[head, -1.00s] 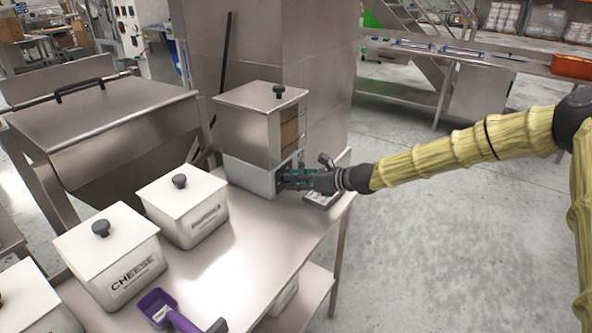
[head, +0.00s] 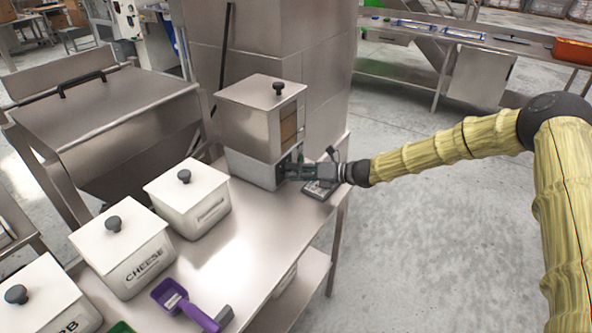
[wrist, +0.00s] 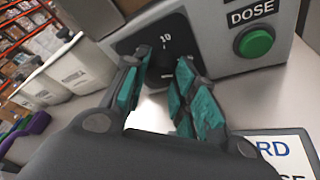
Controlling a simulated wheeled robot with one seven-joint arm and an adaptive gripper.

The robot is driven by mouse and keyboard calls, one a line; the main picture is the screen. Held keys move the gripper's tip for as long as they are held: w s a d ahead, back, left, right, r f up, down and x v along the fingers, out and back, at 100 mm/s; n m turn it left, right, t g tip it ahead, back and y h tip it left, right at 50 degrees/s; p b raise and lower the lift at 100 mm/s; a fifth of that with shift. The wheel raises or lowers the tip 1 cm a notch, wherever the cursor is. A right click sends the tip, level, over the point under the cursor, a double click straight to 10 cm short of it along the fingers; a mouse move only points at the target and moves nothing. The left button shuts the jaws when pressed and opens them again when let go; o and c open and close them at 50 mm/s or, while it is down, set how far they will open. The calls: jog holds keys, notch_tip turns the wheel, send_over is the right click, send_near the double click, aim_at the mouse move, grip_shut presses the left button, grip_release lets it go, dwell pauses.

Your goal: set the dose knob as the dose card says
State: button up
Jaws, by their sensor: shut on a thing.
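The steel doser (head: 258,124) stands at the far end of the table, with a light-grey lower housing. In the wrist view its front panel (wrist: 216,30) has a black dial marked "10" (wrist: 165,38), with more marks too small to read. My gripper (head: 290,172) is at the panel. In the wrist view its teal-padded fingers (wrist: 160,75) are closed around the dark dose knob (wrist: 162,72), which they mostly hide. The knob's pointer cannot be read. The dose card (head: 318,190) lies on the table below; the wrist view shows only part of its lettering (wrist: 275,148).
A green button (wrist: 256,42) under the word DOSE sits right of the dial. White lidded tubs, one labelled CHEESE (head: 125,250), and a purple scoop (head: 180,302) stand along the table. A large steel bin (head: 105,120) is behind. Open floor lies to the right.

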jog(key=shift+m, duration=0.3)
dwell(0.4)
jog(key=o, duration=1)
jog(key=shift+w, duration=0.1)
jog(key=shift+o, duration=0.2)
jog(key=v, duration=1.2)
jog(key=shift+f, duration=0.15)
jog(key=shift+d, duration=0.15)
